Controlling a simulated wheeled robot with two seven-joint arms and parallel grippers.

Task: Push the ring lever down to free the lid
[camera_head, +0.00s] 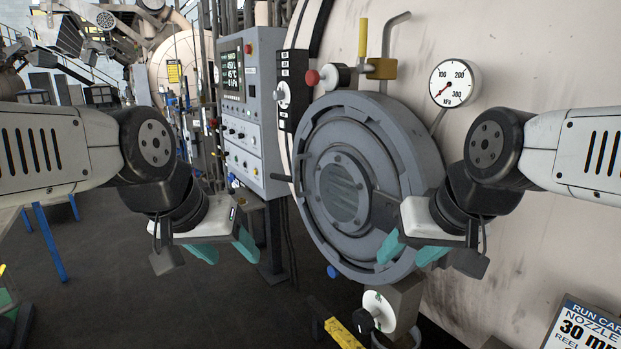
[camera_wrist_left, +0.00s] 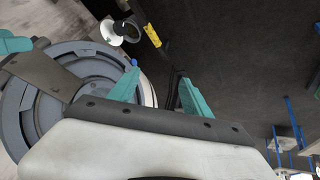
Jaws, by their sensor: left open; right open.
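The round grey lid (camera_head: 341,190) with a small window sits inside a notched grey locking ring (camera_head: 412,140) on the pale vessel wall. A blue knob (camera_head: 332,271) shows at the ring's lower edge, and in the left wrist view (camera_wrist_left: 134,62). A thin dark bar (camera_head: 281,178) juts out left of the ring. I cannot tell for certain which is the ring lever. My left gripper (camera_head: 224,249) is open and empty, left of the ring and apart from it. My right gripper (camera_head: 411,252) is open in front of the ring's lower right, hiding part of it.
A control panel (camera_head: 243,115) stands left of the lid. Above the lid are a red knob (camera_head: 312,77), a yellow-handled valve (camera_head: 381,69) and a pressure gauge (camera_head: 453,84). A white fitting (camera_head: 379,312) and a yellow-black bar (camera_head: 343,334) sit below.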

